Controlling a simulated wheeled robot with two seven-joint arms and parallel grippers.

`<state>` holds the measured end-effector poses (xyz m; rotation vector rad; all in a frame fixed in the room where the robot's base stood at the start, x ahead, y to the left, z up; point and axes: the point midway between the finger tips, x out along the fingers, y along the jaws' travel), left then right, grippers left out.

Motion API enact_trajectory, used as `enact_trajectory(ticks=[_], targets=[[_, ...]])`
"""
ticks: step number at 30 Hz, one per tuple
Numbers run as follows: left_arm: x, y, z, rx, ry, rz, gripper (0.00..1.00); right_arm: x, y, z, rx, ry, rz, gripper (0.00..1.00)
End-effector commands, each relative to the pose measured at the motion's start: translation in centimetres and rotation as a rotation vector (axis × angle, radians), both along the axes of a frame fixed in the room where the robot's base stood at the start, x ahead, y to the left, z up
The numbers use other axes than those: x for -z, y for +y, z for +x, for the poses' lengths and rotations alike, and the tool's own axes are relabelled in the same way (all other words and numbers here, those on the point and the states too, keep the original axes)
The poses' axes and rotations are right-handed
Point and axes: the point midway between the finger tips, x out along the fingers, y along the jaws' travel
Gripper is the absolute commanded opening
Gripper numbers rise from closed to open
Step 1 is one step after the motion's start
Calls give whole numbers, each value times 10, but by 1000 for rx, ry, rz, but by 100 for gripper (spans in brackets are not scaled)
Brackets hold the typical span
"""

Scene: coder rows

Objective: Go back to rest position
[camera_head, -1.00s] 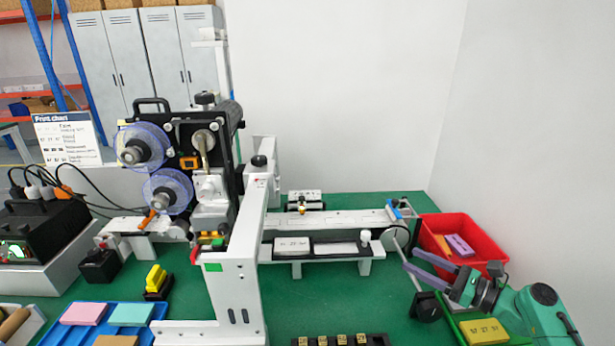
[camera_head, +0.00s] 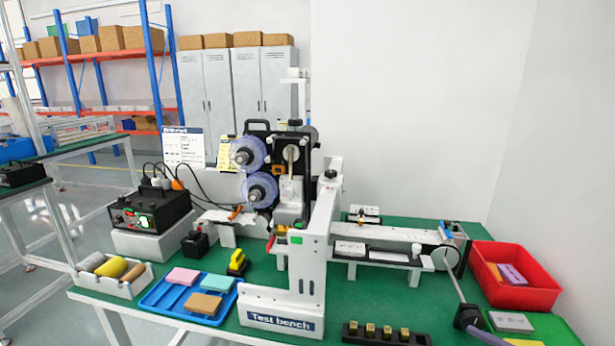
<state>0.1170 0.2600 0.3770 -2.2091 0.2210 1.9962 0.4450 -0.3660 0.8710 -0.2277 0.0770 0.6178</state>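Neither of my grippers shows in the head view now, and no arm of mine is in the picture. The place where my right gripper was, by the green tray (camera_head: 550,325) at the lower right, is clear of it. A pale grey block (camera_head: 512,321) with marks on top lies on that tray. The machine's crank handle (camera_head: 468,317) hangs beside the tray.
The white coder machine (camera_head: 312,255) stands mid-bench. A red bin (camera_head: 535,297) with a few blocks is at the right. A blue tray (camera_head: 163,305) with several coloured blocks, a white tray of rolls (camera_head: 83,283) and a black box (camera_head: 150,210) are at the left.

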Motion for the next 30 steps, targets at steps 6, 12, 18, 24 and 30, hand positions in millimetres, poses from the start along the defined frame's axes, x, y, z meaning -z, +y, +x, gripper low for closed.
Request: enact_trajectory(ticks=[6,12,18,24,30], targets=[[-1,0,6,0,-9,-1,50,51,39,-18,-154,-2,-309,61],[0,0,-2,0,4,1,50,109,84,-50,-434,-63,-735,61],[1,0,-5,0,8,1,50,153,126,-96,-899,-258,-1284,61],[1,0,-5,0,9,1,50,152,140,-122,-1284,-463,-1676,61],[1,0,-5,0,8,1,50,131,141,-135,-1568,-601,-1929,61]])
